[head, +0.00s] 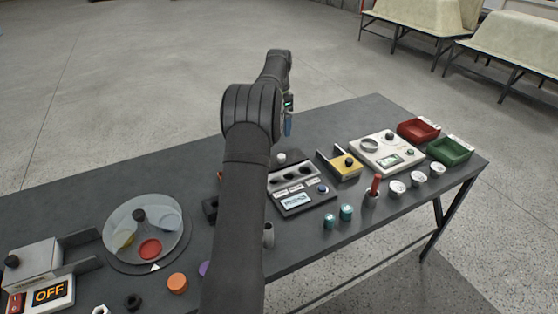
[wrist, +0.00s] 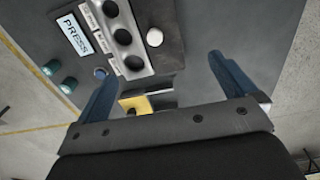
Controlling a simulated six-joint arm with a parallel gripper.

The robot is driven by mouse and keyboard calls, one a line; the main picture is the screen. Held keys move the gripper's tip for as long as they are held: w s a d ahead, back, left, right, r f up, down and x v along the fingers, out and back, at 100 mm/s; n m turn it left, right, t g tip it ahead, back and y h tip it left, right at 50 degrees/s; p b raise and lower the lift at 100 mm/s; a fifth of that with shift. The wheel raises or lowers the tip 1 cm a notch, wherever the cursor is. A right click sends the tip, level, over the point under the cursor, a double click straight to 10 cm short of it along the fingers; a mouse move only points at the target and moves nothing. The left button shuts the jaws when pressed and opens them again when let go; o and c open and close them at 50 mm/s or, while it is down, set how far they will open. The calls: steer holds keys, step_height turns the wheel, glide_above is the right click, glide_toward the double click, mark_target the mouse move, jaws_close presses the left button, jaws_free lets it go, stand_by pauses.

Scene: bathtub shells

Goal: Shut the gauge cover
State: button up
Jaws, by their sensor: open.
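I cannot tell for certain which part is the gauge cover. A white panel (head: 385,151) at the right of the table carries a round ring, a small display and a dark knob. A grey instrument (head: 298,188) with round wells and a lit display stands near the table's middle; in the wrist view its display (wrist: 74,35) reads PRESS. My gripper (head: 288,117) hangs above the table's far side, beyond the grey instrument. In the wrist view my gripper (wrist: 166,64) is open, with nothing between its blue fingers. My arm hides part of the table.
A yellow block (head: 346,166) sits in a grey bracket beside the instrument. Red (head: 418,130) and green (head: 449,151) trays stand at the right end. Teal jars (head: 346,212) stand in front. A turntable (head: 147,262), a grey box (head: 35,258) and an OFF switch (head: 49,293) lie left.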

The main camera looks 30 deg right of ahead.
step_height(320, 180, up, 2)
steer(key=shift+r, duration=0.25)
steer(key=shift+c, duration=0.2)
